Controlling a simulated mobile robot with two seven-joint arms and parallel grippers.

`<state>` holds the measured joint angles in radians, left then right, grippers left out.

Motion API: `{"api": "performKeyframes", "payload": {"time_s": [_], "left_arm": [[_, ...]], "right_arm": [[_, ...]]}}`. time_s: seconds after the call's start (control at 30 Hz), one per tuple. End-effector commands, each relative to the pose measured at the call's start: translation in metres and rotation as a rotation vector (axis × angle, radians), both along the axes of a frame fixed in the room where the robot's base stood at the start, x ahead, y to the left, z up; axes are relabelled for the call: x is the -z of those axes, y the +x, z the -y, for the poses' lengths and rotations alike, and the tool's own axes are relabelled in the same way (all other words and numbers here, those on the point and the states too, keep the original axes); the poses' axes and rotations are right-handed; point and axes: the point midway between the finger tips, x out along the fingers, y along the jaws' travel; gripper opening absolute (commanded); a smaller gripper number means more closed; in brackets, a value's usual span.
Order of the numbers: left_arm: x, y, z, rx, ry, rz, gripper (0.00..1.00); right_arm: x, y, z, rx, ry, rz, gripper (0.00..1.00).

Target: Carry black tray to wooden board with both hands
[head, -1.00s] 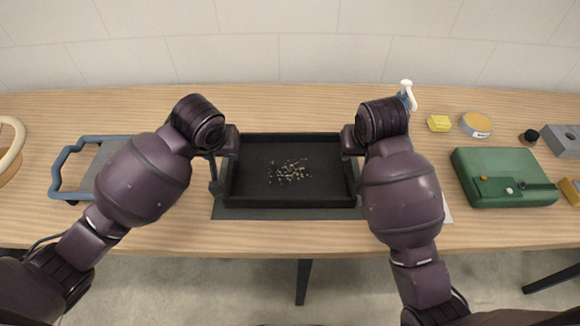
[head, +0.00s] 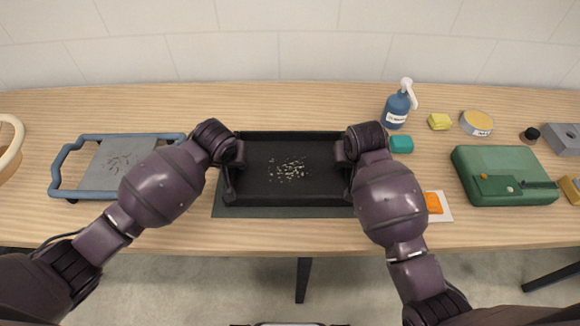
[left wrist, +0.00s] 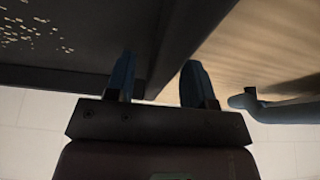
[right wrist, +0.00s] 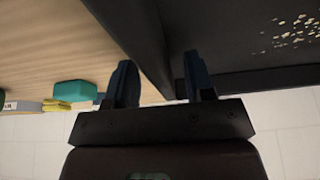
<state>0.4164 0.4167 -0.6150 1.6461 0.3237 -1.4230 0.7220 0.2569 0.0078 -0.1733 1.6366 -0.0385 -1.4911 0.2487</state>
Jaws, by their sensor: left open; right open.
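The black tray (head: 290,199) lies in the middle of the table in the head view, with small pale bits (head: 288,170) scattered on its floor. My left gripper (head: 232,165) is at its left side and my right gripper (head: 349,165) at its right side. In the left wrist view the open fingers (left wrist: 158,82) stand on either side of the tray's wall (left wrist: 150,50). In the right wrist view the open fingers (right wrist: 160,82) likewise straddle a wall (right wrist: 153,45). Whether any finger touches is unclear. I cannot make out a separate wooden board.
A dark mat (head: 290,212) lies under the tray. A blue-framed grey panel (head: 122,160) is at left. Bare table lies behind the tray.

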Motion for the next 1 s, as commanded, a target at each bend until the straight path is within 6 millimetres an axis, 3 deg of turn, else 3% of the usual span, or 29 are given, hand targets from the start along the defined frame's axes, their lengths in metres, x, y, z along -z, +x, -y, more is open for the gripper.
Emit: {"api": "performKeyframes", "payload": {"time_s": [0.37,0.7,1.0], "left_arm": [[0.003,0.0011,0.0,0.0,0.0,0.0,0.49],[0.003,0.001,-0.0001,-0.001,0.0,0.0,0.0],[0.003,0.001,-0.0003,-0.001,0.0,-0.001,0.0]], "right_arm": [[0.0029,0.0011,0.0002,0.0,0.0,0.0,0.49],[0.0029,0.0011,0.0002,0.0,0.0,0.0,0.0],[0.0029,0.001,0.0002,0.0,0.0,0.0,0.0]]}}
